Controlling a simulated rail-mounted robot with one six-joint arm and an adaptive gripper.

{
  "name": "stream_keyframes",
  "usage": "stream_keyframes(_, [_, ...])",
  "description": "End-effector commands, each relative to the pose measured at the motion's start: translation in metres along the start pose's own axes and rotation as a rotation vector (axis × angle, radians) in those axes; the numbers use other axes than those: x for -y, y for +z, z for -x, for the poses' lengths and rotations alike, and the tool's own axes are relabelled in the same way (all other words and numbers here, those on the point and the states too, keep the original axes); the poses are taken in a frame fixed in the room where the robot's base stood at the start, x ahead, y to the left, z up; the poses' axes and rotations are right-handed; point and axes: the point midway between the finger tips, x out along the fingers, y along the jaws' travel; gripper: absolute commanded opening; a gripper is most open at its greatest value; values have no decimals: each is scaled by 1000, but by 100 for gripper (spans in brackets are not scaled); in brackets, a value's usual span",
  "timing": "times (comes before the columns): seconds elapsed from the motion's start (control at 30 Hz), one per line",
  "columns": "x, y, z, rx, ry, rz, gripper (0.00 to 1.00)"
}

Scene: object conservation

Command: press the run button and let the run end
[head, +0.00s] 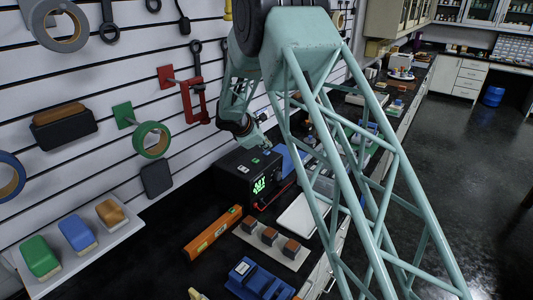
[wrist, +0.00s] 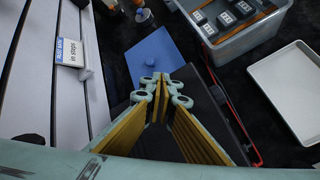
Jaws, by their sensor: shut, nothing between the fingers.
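A black box (head: 240,178) with a lit green display (head: 260,184) on its front stands on the dark bench by the slatted wall. Its top carries small pale and green marks (head: 243,168); I cannot tell which one is the run button. My gripper (head: 264,144) is above the back right part of the box in the head view, small and partly lost against the arm. In the wrist view my gripper (wrist: 161,84) is shut and empty, with the dark box (wrist: 208,128) below it. Whether the fingertips touch the box is unclear. The fingers hide part of its top.
A blue plate with a knob (wrist: 160,52) lies beyond the fingertips. A grey bin (wrist: 250,40) with dark labelled blocks and a white tray (wrist: 290,85) are to the right. An orange level (head: 213,232) lies in front of the box. Tools hang on the wall.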

Motion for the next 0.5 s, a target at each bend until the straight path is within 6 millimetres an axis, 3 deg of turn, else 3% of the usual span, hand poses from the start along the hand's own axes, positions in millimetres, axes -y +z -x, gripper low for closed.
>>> stream_keyframes(0.5, [3, -3, -5, 0, 0, 0, 0])
